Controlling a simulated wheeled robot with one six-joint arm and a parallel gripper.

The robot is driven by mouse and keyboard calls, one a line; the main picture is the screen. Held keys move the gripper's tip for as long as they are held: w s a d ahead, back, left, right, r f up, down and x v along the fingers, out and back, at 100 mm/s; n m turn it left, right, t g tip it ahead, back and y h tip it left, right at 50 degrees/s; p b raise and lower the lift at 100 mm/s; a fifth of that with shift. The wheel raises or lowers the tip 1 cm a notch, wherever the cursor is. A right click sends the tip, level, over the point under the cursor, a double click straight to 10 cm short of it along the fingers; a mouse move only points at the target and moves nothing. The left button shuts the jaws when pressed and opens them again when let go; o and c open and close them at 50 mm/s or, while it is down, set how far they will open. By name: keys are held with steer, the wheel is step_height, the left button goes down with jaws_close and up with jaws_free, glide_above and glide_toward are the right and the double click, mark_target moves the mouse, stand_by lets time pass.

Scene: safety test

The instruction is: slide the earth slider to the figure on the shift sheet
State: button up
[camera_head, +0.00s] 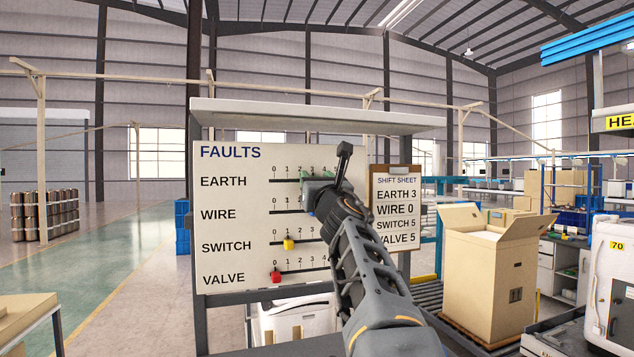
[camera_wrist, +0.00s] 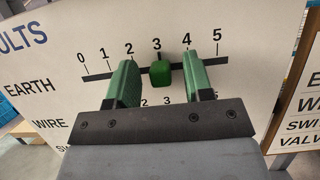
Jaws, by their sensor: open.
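The FAULTS board (camera_head: 230,262) has rows EARTH, WIRE, SWITCH and VALVE, each with a slot scaled 0 to 5. The shift sheet (camera_head: 397,208) on its right reads EARTH 3, WIRE 0, SWITCH 5, VALVE 5. In the wrist view, the green earth slider (camera_wrist: 161,73) sits on its slot at the 3 mark. My gripper (camera_wrist: 160,80) is open, with one green-padded finger on each side of the slider and a visible gap to both. In the head view, my gripper (camera_head: 316,187) is in front of the board and hides much of the earth and wire rows.
The yellow switch slider (camera_head: 289,244) stands near 1. The red valve slider (camera_head: 276,277) stands at 0. A grey shelf (camera_head: 320,116) overhangs the board. A cardboard box (camera_head: 485,270) stands to the right on a roller conveyor.

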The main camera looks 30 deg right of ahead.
steer(key=shift+s, duration=0.1)
steer(key=b+v, duration=0.4)
steer(key=v, duration=0.9)
steer(key=shift+s, duration=0.3)
steer(key=shift+f, duration=0.1)
